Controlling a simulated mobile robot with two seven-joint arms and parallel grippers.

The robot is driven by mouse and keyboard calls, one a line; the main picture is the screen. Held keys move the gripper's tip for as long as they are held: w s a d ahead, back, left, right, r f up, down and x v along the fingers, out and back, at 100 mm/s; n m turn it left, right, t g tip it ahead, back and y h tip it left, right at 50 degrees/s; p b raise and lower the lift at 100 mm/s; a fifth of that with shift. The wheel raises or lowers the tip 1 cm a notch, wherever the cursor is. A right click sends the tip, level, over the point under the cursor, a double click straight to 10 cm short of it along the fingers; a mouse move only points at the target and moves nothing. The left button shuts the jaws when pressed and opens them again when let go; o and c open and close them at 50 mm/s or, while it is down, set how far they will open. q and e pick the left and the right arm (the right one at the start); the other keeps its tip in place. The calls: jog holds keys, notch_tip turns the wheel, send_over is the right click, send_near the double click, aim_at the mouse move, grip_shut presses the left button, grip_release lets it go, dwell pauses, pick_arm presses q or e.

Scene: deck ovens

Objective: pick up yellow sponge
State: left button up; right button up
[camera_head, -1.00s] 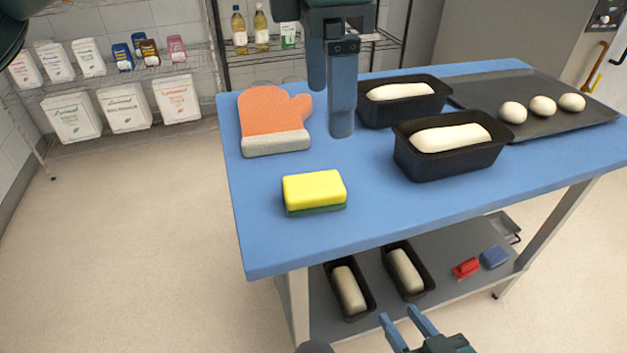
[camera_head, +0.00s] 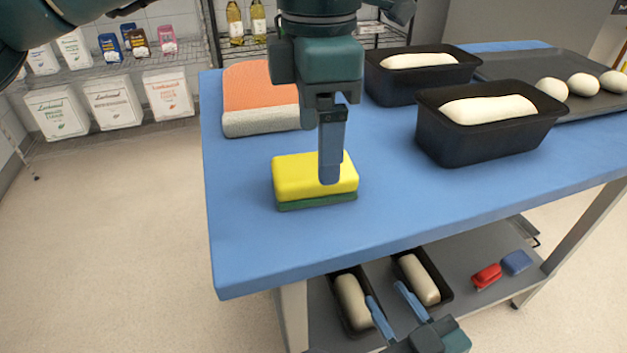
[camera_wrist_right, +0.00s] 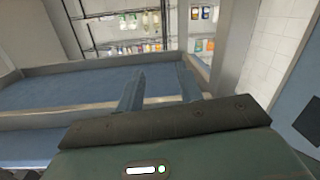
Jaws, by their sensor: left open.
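The yellow sponge (camera_head: 300,179) with a green underside lies flat on the blue tabletop, near its front left part. My left gripper (camera_head: 331,172) comes down from above, and its near finger covers part of the sponge's right half in the head view. Its other finger is mostly hidden behind the near one, and I cannot tell whether the fingers touch the sponge. My right gripper (camera_head: 385,306) is low in front of the table with its fingers apart and nothing between them. Its fingers also show in the right wrist view (camera_wrist_right: 160,92).
An orange oven mitt (camera_head: 258,95) lies behind the sponge. Two black loaf pans with dough (camera_head: 490,140) (camera_head: 418,80) and a dark tray (camera_head: 600,112) with dough balls stand to the right. The lower shelf (camera_head: 465,305) holds more pans. Tabletop left and front of the sponge is clear.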

aim_at(314, 165)
pick_arm(q)
jog(key=f, duration=0.1)
jog(key=f+b, duration=0.1)
jog(key=f, duration=0.2)
jog(key=shift+w+a+f, duration=0.1)
jog(key=shift+a+f, duration=0.15)
jog(key=shift+f+b, duration=0.35)
jog(key=shift+f, duration=0.1)
pick_arm(e)
jog(key=shift+a+r+n+t+y, duration=0.1)
jog(key=shift+a+n+t+y, duration=0.3)
jog(key=shift+t, duration=0.2)
pick_arm(q)
jog(key=shift+c, duration=0.4)
jog(key=c, duration=1)
pick_arm(e)
jog(key=shift+d, duration=0.1)
pick_arm(q)
jog(key=shift+r, duration=0.35)
notch_tip(314, 165, up, 9)
jog(key=p, duration=0.2)
jog(key=shift+f+p, duration=0.2)
jog(key=shift+p, duration=0.2)
jog(key=shift+r, duration=0.4)
pick_arm(e)
jog(key=shift+s+d+m+g+h, duration=0.1)
jog(key=shift+d+m+g+h, duration=0.45)
jog(key=shift+g, duration=0.45)
